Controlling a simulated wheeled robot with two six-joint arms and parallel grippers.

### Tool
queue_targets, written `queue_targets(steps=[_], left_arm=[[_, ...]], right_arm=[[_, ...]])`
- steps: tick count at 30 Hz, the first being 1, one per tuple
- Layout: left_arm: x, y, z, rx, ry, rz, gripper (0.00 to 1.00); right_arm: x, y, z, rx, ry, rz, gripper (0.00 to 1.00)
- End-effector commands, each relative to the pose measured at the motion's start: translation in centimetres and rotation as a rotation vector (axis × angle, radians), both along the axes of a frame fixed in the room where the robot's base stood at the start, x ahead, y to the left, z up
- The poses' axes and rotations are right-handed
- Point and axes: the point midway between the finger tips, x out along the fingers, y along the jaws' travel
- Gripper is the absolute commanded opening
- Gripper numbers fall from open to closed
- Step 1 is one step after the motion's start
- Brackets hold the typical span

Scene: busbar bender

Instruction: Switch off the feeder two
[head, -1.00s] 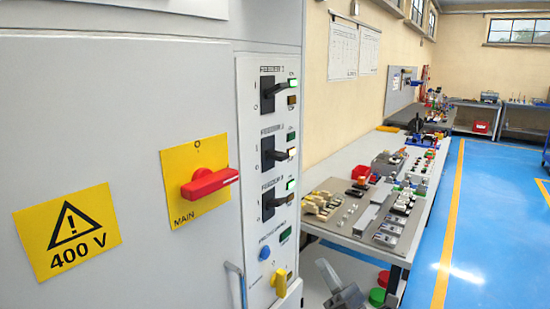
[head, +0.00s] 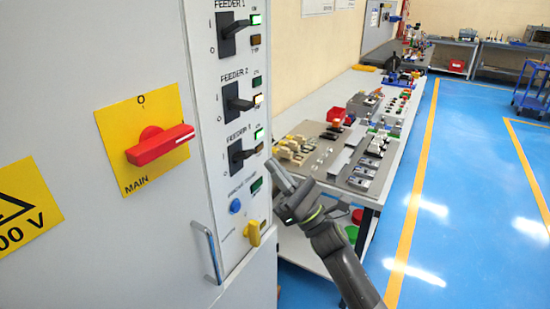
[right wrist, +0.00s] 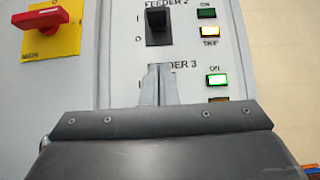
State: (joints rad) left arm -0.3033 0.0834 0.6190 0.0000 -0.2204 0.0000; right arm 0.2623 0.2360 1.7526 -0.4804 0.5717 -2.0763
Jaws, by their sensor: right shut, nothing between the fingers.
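The feeder two switch (head: 238,102) is a black lever on the white panel strip, between feeder one and feeder three. It also shows in the right wrist view (right wrist: 158,24), top centre; I cannot tell its exact lever position. Its green ON lamp (right wrist: 206,13) is dark and its amber TRIP lamp (right wrist: 209,32) is lit. My right gripper (head: 280,176) is shut and empty, in front of the panel's lower right. In the right wrist view its fingers (right wrist: 158,86) are below the feeder two switch and hide most of feeder three's switch. My left gripper is out of view.
Feeder one's switch (head: 232,34) is above and feeder three's switch (head: 240,154) below; both have lit green lamps. A red main handle (head: 158,146), a blue button (head: 235,206), a yellow knob (head: 252,232) and a door handle (head: 207,250) are nearby. A workbench (head: 338,96) stands right.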

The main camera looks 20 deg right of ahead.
Motion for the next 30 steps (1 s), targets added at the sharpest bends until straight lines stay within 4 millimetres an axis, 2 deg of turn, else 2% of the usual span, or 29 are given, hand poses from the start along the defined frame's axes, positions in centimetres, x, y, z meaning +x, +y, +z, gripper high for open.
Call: queue_targets(steps=[1, 11, 15, 22, 30], left_arm=[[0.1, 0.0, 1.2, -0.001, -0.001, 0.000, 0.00], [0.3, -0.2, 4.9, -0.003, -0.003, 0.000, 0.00], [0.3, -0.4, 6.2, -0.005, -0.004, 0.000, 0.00], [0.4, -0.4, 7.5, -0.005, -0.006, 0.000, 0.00], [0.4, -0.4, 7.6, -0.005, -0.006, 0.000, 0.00]], right_arm=[[0.6, 0.4, 1.4, 0.004, -0.002, 0.002, 0.00], [4.2, 3.3, 6.2, 0.003, 0.000, 0.002, 0.00], [4.1, 3.2, 7.7, 0.001, 0.000, -0.001, 0.00], [4.1, 3.2, 9.2, 0.001, 0.001, 0.000, 0.00], [4.1, 3.2, 9.4, 0.001, 0.000, 0.001, 0.00]])
